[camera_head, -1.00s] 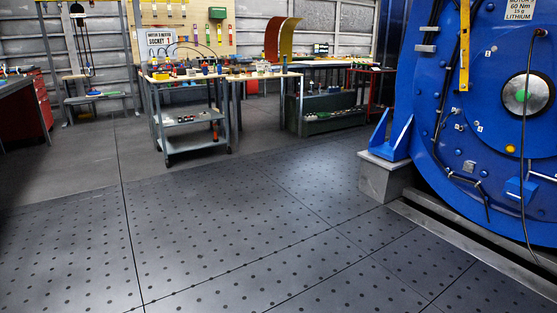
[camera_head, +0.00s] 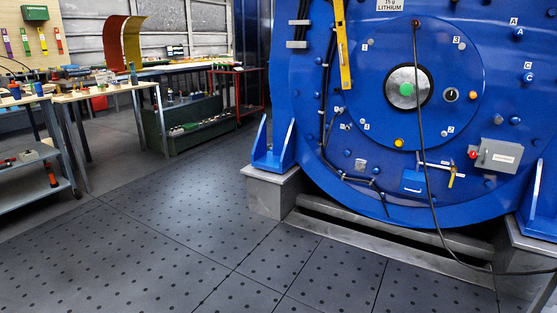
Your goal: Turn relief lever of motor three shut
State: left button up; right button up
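A large blue round motor (camera_head: 300,100) fills the right side of the head view. Its top label (camera_head: 389,5) is cut off, and I cannot read a motor number. Low on its right face is a small valve with a yellow lever (camera_head: 452,178) that points downward. It may be the relief lever; its exact setting is too small to tell. Neither of my grippers is in view.
A black cable (camera_head: 423,150) hangs across the motor face and runs over the floor to the right. The motor stands on grey plinths (camera_head: 271,192). Workbenches (camera_head: 100,92) and a grey cart (camera_head: 35,190) stand at the left. The dotted floor (camera_head: 180,220) in front is clear.

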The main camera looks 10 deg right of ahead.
aim_at(454, 172)
jog(key=i+l+z, duration=0.15)
jog(key=i+z, duration=0.7)
jog(key=i+j+z, duration=0.1)
jog(key=i+z, duration=0.3)
